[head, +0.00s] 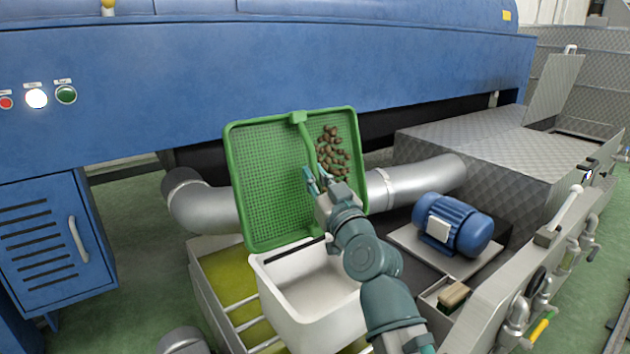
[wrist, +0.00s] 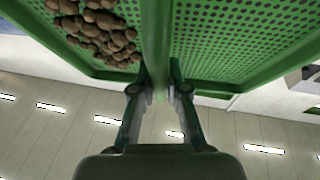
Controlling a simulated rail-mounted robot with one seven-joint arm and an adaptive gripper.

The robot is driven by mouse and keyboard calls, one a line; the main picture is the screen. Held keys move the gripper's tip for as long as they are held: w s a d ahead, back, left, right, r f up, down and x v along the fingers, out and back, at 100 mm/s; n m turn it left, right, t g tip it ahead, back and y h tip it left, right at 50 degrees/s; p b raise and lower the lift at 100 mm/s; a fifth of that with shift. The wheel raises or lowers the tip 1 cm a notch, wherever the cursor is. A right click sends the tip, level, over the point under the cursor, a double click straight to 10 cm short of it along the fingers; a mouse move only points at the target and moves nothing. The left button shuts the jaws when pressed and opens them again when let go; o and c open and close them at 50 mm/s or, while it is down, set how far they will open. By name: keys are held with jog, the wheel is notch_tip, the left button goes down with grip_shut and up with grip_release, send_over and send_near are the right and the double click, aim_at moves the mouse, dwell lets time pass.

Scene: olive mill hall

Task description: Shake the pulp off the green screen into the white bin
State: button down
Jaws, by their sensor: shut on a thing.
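The green screen (head: 270,175) is a framed mesh tray, held tilted up above the white bin. It fills the top of the wrist view (wrist: 240,40). Brown lumps of pulp (head: 332,150) lie in a cluster on its upper right part; they also show at the upper left of the wrist view (wrist: 95,30). My gripper (head: 318,178) is shut on the screen's middle bar, and the fingers close on it in the wrist view (wrist: 160,82). The white bin (head: 283,292) stands open below the screen's lower edge. Its inside looks empty where visible; my arm hides its right side.
A tank of yellow-green liquid (head: 222,272) lies left of and below the bin. A grey pipe (head: 425,178) runs behind the screen. A blue motor (head: 455,224) and a box with a brush-like block (head: 453,296) stand to the right. The blue machine (head: 200,75) spans the back.

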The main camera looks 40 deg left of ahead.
aim_at(312, 145)
jog(key=shift+r, duration=0.1)
notch_tip(312, 145, up, 6)
jog(key=p, duration=0.4)
jog(key=shift+f, duration=0.25)
notch_tip(312, 145, down, 6)
jog(key=b, duration=0.5)
jog(key=shift+r+b, duration=0.1)
jog(key=shift+b, duration=0.3)
notch_tip(312, 145, up, 6)
jog(key=p, duration=0.4)
notch_tip(312, 145, down, 6)
jog(key=b, duration=0.4)
jog(key=shift+b, duration=0.35)
jog(key=shift+r, duration=0.15)
notch_tip(312, 145, up, 6)
jog(key=p, duration=0.4)
jog(key=shift+f, duration=0.2)
jog(key=shift+f+b, duration=1.9)
jog(key=shift+f, duration=0.95)
